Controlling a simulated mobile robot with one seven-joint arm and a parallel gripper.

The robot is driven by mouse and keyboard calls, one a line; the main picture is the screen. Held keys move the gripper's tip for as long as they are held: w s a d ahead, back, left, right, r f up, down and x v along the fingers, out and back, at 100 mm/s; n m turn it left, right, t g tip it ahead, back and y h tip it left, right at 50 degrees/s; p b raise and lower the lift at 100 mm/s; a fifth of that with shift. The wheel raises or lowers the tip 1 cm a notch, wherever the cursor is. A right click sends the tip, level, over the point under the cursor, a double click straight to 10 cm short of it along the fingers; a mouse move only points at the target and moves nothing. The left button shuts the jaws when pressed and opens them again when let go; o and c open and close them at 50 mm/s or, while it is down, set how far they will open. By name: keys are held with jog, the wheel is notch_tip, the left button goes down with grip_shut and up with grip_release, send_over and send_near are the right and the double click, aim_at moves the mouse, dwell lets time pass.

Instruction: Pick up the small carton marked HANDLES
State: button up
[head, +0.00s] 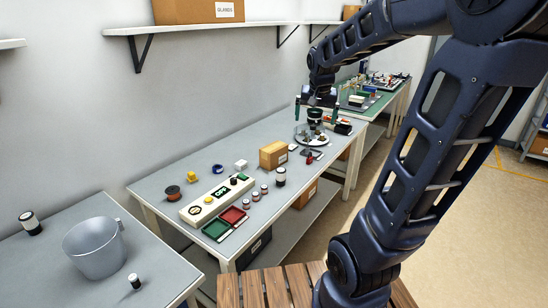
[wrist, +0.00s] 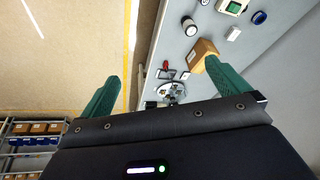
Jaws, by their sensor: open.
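A small brown carton (head: 273,154) stands on the grey bench in the head view, with a white label or card beside it. Its marking is too small to read, so I cannot tell whether it says HANDLES. A brown carton on the bench also shows in the wrist view (wrist: 203,50), close to the right finger. My gripper (head: 316,114) is open above the far part of the bench, beyond and to the right of the carton. Its green fingers stand wide apart in the wrist view (wrist: 161,70), with nothing held between them.
A round bowl feeder (head: 306,139) stands near my gripper. A control box (head: 217,199), red and green trays (head: 232,215), a dark spool (head: 173,193) and small jars share the bench. A grey bucket (head: 95,250) is at left. A larger carton (head: 198,11) sits on a wall shelf.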

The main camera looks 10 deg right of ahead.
jog(key=w+a+f+m, duration=0.1)
jog(key=w+f, duration=0.2)
jog(key=w, duration=0.7)
jog(key=m+h, duration=0.4)
send_near(274, 147)
jog(key=shift+s+d+r+t, duration=0.1)
jog(key=shift+s+r+t, duration=0.2)
jog(key=shift+s, duration=0.25)
jog(key=shift+w+f, duration=0.3)
jog(key=shift+f, duration=0.2)
jog(key=x, duration=1)
jog(key=shift+w+f, duration=0.15)
jog(key=shift+w, duration=0.1)
jog(key=c, duration=1.6)
